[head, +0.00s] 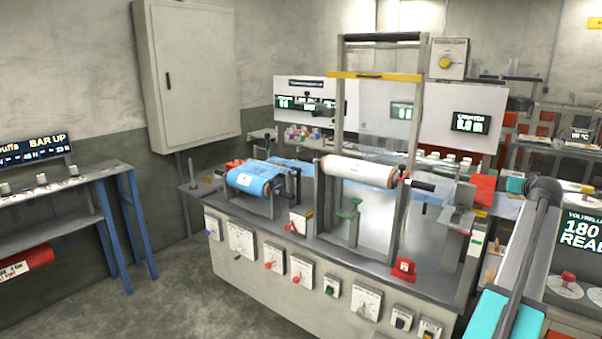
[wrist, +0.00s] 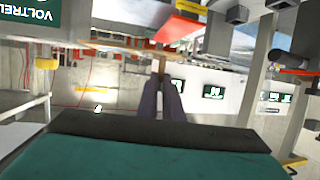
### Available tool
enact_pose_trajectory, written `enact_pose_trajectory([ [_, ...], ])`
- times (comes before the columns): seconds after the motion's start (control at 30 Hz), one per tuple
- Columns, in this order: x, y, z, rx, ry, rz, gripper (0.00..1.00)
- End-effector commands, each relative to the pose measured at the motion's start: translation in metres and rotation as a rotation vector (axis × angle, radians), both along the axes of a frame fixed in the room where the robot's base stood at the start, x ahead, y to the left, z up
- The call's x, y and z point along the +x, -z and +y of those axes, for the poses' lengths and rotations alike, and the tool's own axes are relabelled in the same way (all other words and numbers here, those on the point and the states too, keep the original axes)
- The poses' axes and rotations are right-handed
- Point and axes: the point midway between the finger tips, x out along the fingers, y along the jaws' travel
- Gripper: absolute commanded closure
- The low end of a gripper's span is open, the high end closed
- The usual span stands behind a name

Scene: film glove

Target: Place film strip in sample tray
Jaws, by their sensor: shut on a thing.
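In the wrist view my gripper (wrist: 162,84) shows as two dark fingers close together, shut on a small thin thing at their tips. It is too small and blurred to tell whether this is the film strip. In the head view my arm (head: 530,240) rises from the lower right, and my gripper is hidden or too small to make out there. A blue film roll (head: 252,181) and a white roller (head: 357,171) sit on the machine bench. I cannot pick out the sample tray for certain in either view.
A tall grey frame with a yellow bar (head: 375,75) stands over the bench. A red-orange block (head: 483,189) is at the bench's right end, left of my arm. White round dishes (head: 582,200) lie on the right bench. A blue-legged bench (head: 60,195) is at left.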

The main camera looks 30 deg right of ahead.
Motion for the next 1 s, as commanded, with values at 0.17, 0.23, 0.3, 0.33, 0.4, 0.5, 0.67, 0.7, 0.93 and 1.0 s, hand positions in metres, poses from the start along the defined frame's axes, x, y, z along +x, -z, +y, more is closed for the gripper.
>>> enact_pose_trajectory([
  [0.17,0.0,-0.034,-0.001,-0.003,0.0,-0.002,1.0],
  [0.23,0.011,-0.03,0.007,0.002,-0.011,0.0,1.0],
  [0.3,0.024,-0.027,0.014,0.002,-0.022,0.001,1.0],
  [0.33,0.03,-0.026,0.018,0.003,-0.027,0.001,1.0],
  [0.4,0.044,-0.024,0.026,0.003,-0.039,0.0,1.0],
  [0.5,0.067,-0.019,0.04,0.005,-0.061,0.001,1.0],
  [0.67,0.11,-0.01,0.07,0.009,-0.103,0.003,1.0],
  [0.7,0.122,-0.008,0.078,0.01,-0.115,0.003,1.0],
  [0.93,0.185,0.005,0.13,0.013,-0.181,0.004,1.0],
  [1.0,0.203,0.008,0.146,0.014,-0.201,0.005,1.0],
])
